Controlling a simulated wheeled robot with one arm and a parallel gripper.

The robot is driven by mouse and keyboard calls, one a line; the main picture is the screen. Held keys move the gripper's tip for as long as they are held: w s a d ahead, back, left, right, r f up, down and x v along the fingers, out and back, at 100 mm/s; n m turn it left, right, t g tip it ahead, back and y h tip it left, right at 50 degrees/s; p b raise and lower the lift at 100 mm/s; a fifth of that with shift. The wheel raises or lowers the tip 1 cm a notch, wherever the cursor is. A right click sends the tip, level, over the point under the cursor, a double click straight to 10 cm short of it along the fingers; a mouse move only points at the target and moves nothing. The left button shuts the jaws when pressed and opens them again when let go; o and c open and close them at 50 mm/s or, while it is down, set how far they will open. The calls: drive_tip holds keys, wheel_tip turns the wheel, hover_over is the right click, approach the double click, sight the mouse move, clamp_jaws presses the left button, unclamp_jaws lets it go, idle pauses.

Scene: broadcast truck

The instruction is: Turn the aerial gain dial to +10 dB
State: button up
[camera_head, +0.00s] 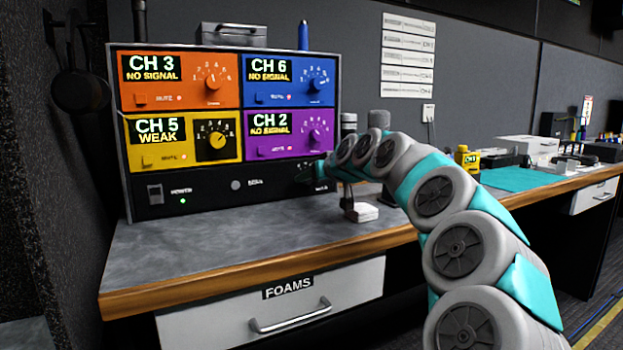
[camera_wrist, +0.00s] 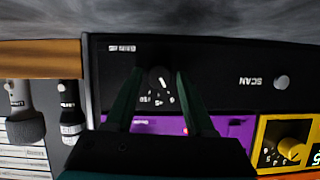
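The black lower panel of the receiver rack (camera_head: 215,193) carries a small dark dial (camera_wrist: 160,80) with a white pointer line and small white marks around it. Its label is too small to read surely. In the wrist view, which is upside down, my gripper (camera_wrist: 157,74) is open with one green finger on each side of the dial. There is a gap between the fingers and the knob, and I cannot tell how deep they reach. In the head view my gripper (camera_head: 324,170) is at the panel's right end and largely hides the dial.
Above are channel modules: orange CH 3 (camera_head: 180,97), blue CH 6 (camera_head: 270,97), yellow CH 5 (camera_head: 143,158) reading WEAK, and purple CH 2 (camera_head: 262,150). A SCAN button (camera_wrist: 281,82) is beside the dial. Microphones (camera_wrist: 71,112) stand close by. The grey bench top (camera_head: 220,240) in front is clear.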

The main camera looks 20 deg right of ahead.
clamp_jaws()
idle(0.5)
drive_tip(key=m+y, duration=0.1)
drive_tip(key=m, duration=0.1)
drive_tip(key=m+y, duration=0.1)
drive_tip(key=shift+d+m+y, duration=0.25)
drive_tip(key=shift+m+y, duration=0.05)
drive_tip(key=shift+m, duration=0.1)
drive_tip(key=m+y, duration=0.1)
drive_tip(key=m, duration=0.1)
drive_tip(key=m+t+y+p, duration=0.1)
drive_tip(key=m, duration=0.1)
drive_tip(key=shift+d+f+m+y, duration=0.1)
drive_tip(key=shift+f+m+y, duration=0.1)
drive_tip(key=shift+m+y, duration=0.1)
idle(0.4)
drive_tip(key=shift+o, duration=1.3)
unclamp_jaws()
